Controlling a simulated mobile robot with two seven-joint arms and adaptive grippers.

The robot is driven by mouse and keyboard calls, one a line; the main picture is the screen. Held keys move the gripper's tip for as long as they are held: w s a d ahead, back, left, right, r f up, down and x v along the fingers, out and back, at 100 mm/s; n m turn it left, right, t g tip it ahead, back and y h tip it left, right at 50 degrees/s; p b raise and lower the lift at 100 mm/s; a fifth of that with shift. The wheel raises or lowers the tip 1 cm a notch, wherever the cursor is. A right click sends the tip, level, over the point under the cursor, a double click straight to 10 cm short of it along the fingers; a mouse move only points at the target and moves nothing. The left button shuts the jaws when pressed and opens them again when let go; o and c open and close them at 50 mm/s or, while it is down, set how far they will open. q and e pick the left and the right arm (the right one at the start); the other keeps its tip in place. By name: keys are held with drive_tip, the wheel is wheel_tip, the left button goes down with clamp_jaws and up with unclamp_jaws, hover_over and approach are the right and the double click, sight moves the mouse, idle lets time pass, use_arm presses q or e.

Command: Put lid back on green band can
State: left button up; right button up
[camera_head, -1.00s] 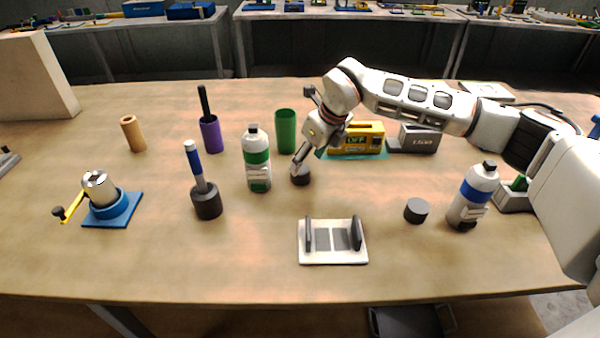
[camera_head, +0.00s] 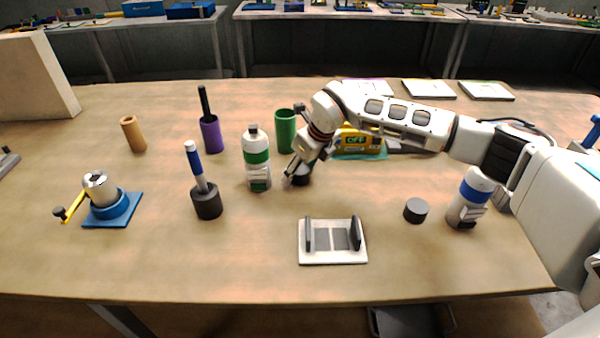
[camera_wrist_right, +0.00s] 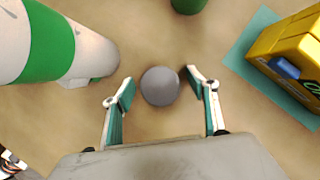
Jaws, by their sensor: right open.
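The green band can (camera_head: 256,158) is a white bottle-shaped can with a green band, upright on the table left of my right gripper. Its top shows a small dark nozzle. It also shows in the right wrist view (camera_wrist_right: 55,40), at the upper left. A dark round lid (camera_head: 302,178) lies on the table just right of the can. In the right wrist view the lid (camera_wrist_right: 160,86) sits between the fingertips, with a gap on each side. My right gripper (camera_wrist_right: 160,92) is open around it; it also shows in the head view (camera_head: 294,180). My left gripper is not in view.
A green cup (camera_head: 285,130) stands behind the lid, and a yellow box (camera_head: 362,143) on a teal mat is to the right. A blue band can (camera_head: 470,196) and another dark lid (camera_head: 416,210) are at the right. A white cradle (camera_head: 333,257) lies in front.

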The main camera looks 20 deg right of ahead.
sight(300, 168)
drive_tip(key=c, duration=0.8)
drive_tip(key=shift+c, duration=0.2)
drive_tip(key=shift+r, duration=0.1)
wheel_tip(300, 168, up, 20)
